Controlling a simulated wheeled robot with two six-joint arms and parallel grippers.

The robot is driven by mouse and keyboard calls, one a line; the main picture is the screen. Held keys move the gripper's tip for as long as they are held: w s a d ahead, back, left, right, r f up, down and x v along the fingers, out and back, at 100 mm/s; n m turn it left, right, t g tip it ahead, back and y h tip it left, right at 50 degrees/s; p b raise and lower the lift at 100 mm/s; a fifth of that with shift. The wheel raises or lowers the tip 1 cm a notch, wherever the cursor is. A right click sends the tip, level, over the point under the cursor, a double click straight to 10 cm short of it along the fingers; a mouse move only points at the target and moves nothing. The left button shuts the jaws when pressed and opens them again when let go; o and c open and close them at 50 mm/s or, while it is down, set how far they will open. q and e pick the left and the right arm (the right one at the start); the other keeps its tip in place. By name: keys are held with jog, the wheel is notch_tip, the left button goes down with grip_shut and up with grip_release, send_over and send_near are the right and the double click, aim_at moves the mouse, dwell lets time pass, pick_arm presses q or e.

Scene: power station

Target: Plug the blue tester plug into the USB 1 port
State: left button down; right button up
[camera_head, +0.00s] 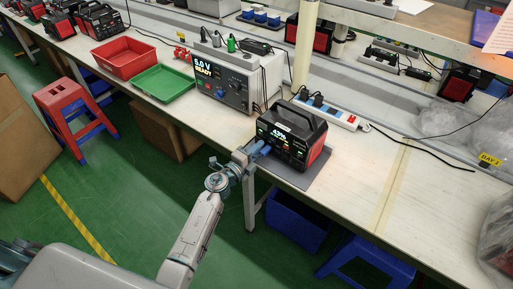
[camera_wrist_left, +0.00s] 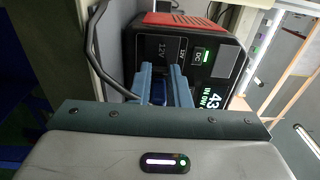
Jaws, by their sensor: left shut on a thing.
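The black and red power station (camera_head: 310,131) stands on a grey mat (camera_head: 318,171) near the table's front edge. Its lit screen reads 43%. My left gripper (camera_head: 262,150) is at the left part of its front face. In the left wrist view, the gripper's two blue fingers (camera_wrist_left: 163,88) are shut on the blue tester plug (camera_wrist_left: 158,92), which shows only partly between them. The power station (camera_wrist_left: 176,28) is right beyond the fingertips, with 12V and DC labels. The fingers hide the USB 1 port, and I cannot tell whether the plug is in it. My right gripper is out of view.
A tester box (camera_head: 236,78) reading 5.0 V READY stands left of the power station. A white power strip (camera_head: 330,112) lies behind it. Green (camera_head: 163,83) and red (camera_head: 123,58) trays are farther left. The table to the right is mostly clear.

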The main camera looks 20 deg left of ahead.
pick_arm(q)
jog(key=c, duration=1.4)
grip_release()
jog(key=shift+o, duration=0.2)
jog(key=v, duration=1.1)
jog(key=shift+b, duration=0.3)
jog(key=shift+w+f, duration=0.1)
